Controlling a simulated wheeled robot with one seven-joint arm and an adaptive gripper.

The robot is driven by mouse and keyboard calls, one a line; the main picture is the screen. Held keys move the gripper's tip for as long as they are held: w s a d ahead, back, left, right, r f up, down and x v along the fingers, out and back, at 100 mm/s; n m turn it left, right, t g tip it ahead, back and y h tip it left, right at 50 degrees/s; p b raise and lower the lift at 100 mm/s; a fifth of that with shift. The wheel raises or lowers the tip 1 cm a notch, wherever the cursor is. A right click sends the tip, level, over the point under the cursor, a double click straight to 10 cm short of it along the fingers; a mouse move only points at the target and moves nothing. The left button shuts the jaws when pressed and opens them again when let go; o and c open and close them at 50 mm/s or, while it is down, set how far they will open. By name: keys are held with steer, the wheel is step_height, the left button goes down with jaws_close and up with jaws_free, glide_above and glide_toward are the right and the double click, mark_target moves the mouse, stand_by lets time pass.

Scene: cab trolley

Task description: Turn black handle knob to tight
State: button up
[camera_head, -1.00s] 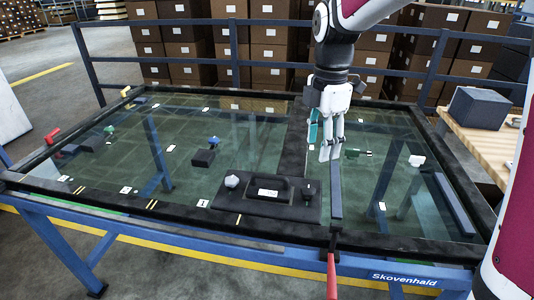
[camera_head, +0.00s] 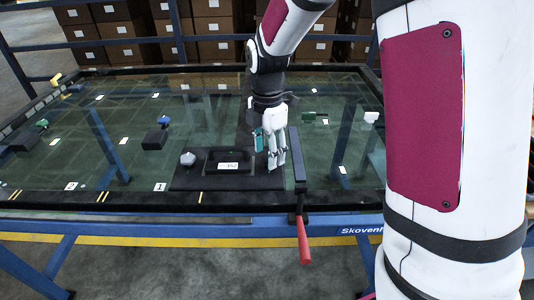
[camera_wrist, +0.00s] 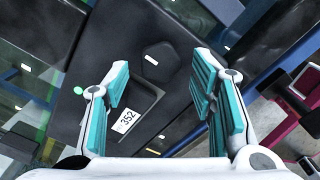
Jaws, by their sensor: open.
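The black handle knob (camera_wrist: 161,61) is a dark faceted knob with a short white mark on top. It stands on a black plate (camera_head: 184,182), near the plate's right end in the head view, where my gripper hides it. My gripper (camera_head: 276,163) is open and points down over that end. In the wrist view its teal-padded fingers (camera_wrist: 160,72) are spread, with the knob between and beyond their tips. I cannot tell whether either finger touches it. The white mark lies slightly slanted across the knob.
A red-handled lever (camera_head: 303,240) hangs at the table's front edge. Glass surrounds the plate.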

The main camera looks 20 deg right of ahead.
steer(key=shift+f, duration=0.35)
steer(key=shift+c, duration=0.6)
steer(key=c, duration=1)
